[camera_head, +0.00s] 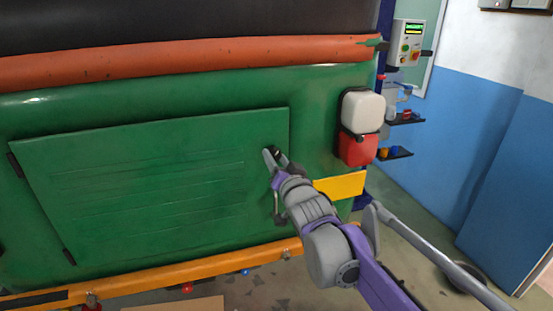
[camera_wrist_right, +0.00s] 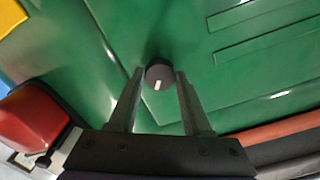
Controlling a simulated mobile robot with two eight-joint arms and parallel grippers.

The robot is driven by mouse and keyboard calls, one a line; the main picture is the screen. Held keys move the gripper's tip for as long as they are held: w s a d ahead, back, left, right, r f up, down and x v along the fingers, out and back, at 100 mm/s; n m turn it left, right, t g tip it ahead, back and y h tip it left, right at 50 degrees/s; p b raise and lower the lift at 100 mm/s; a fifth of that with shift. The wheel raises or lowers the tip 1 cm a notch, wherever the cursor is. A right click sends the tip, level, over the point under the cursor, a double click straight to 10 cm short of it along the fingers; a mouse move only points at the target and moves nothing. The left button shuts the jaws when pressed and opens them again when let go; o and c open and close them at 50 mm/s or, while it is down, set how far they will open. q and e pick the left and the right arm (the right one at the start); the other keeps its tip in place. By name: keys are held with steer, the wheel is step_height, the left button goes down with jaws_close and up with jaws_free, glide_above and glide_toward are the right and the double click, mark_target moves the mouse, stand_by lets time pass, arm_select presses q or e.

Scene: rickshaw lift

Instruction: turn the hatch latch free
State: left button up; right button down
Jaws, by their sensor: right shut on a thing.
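The hatch (camera_head: 140,180) is a green ribbed panel in the green rear of the rickshaw, hinged at its left edge and flush with the body. The latch is a small dark round knob with a pale mark, clearest in the right wrist view (camera_wrist_right: 159,74). It sits near the hatch's right edge. My right gripper (camera_head: 272,156) reaches it from the right, with its two fingers (camera_wrist_right: 160,82) on either side of the knob, shut on it. In the head view the gripper largely hides the knob. My left gripper is in neither view.
A white and red tail lamp (camera_head: 361,112) and a yellow plate (camera_head: 340,186) are close to my right arm. An orange bumper bar (camera_head: 190,265) runs below the hatch. A control box (camera_head: 405,43) and small shelves are on the right. Grey floor (camera_head: 420,195) is open at right.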

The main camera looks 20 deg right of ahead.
steer(key=m, duration=0.5)
steer(key=shift+m, duration=2.5)
steer(key=shift+c, duration=1.7)
jaws_free()
steer(key=s, duration=1.1)
steer(key=shift+d+b, duration=0.2)
steer(key=shift+b, duration=0.25)
